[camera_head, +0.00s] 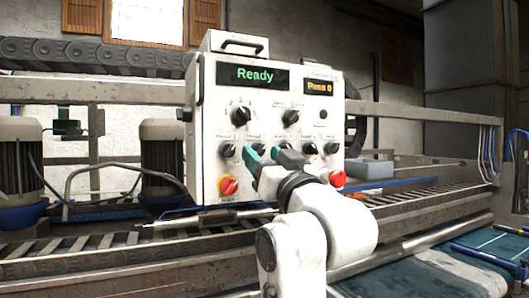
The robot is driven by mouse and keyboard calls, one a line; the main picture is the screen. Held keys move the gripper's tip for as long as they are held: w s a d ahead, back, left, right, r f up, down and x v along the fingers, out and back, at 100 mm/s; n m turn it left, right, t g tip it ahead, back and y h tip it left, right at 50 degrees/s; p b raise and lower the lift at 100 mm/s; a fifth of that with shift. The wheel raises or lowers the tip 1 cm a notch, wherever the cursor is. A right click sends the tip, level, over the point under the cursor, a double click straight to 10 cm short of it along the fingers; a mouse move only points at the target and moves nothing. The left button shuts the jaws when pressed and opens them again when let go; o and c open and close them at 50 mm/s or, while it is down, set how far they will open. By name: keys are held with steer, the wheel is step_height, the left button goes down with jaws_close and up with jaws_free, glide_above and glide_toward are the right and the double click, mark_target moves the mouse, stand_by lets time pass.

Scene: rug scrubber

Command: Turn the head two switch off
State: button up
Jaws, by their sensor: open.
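A white control panel (212,110) stands in the middle, with a green "Ready" display (255,75) and a smaller amber display (319,87). Below two upper black knobs runs a row of small black switches. The far-left one (227,150) is clear of my gripper. The second from the left (259,148) shows just above and between my fingertips; it may be the head two switch, but the labels are too small to read. My gripper (264,157), with teal fingertips, is open in front of the row and hides part of it. Contact cannot be told.
A red and yellow rotary switch (228,186) is at the panel's lower left, and a red button (337,179) at its lower right, near my arm. Two more black switches (310,148) (332,148) lie right of my gripper. A roller conveyor (120,243) runs below.

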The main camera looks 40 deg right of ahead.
steer(key=shift+w, duration=0.15)
jaws_close()
stand_by(0.5)
